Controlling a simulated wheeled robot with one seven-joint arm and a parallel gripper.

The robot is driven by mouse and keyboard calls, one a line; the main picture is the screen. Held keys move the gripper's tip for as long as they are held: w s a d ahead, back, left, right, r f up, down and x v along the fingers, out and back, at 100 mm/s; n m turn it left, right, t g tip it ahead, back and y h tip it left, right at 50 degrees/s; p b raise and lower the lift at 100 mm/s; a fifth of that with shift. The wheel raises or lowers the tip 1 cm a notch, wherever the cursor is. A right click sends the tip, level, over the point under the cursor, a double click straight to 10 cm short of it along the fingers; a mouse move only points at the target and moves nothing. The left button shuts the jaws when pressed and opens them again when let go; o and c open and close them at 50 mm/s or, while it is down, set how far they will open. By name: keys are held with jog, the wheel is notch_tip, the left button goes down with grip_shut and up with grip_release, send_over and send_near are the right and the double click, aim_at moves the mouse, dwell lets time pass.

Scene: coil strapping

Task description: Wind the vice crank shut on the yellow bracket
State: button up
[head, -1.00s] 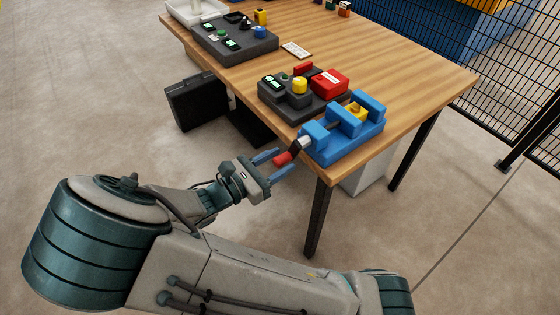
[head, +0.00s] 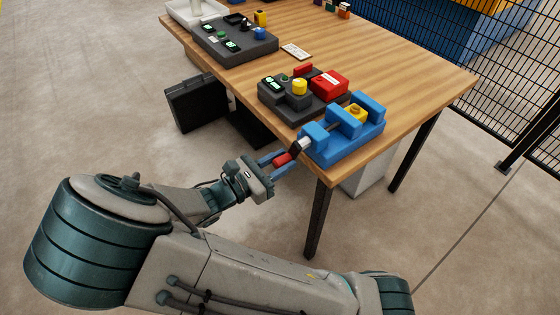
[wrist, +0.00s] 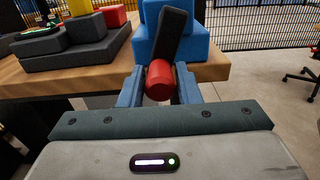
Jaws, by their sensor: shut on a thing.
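The blue vice (head: 345,140) sits at the near right corner of the wooden table. The yellow bracket (head: 356,112) sits between its blue blocks; whether the jaws touch it I cannot tell. The dark crank arm (wrist: 174,36) stands out from the vice's front end and leans slightly to the right in the wrist view. Its red handle (head: 283,159) sticks out past the table edge and also shows in the wrist view (wrist: 160,79). My gripper (head: 280,160) is shut on the red handle, with one blue finger on each side of it.
A dark control box (head: 305,98) with a yellow knob and a red block stands beside the vice. Another control panel (head: 236,42) stands farther back. A black case (head: 197,102) is on the floor by the table. A mesh fence (head: 480,80) runs along the right.

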jog(key=shift+w+a+r, duration=0.15)
